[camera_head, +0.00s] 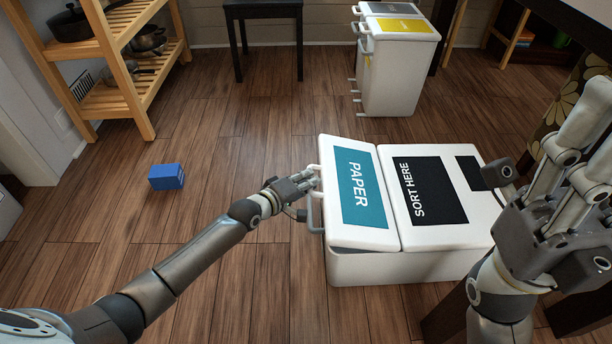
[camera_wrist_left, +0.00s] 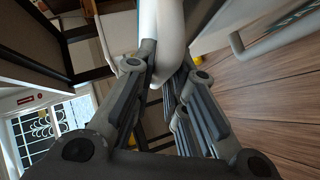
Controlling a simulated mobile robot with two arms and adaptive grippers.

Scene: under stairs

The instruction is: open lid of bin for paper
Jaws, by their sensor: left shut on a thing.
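The white paper bin (camera_head: 350,268) stands on the floor in front of me. Its left lid, with a teal label reading PAPER (camera_head: 359,190), looks slightly raised, with a dark gap along the near edge. My left gripper (camera_head: 312,178) is at the white handle on the lid's left edge, shut on it. In the left wrist view the white handle (camera_wrist_left: 172,45) runs between the two fingers (camera_wrist_left: 158,78). My right gripper (camera_head: 570,140) is raised at the right, apart from the bin, its fingers spread.
Beside the PAPER lid is a lid with a black SORT HERE label (camera_head: 431,190). A blue box (camera_head: 166,177) lies on the floor at left. A wooden shelf (camera_head: 125,60) with pots, a dark stool (camera_head: 262,12) and another white bin (camera_head: 398,75) stand behind. The middle floor is clear.

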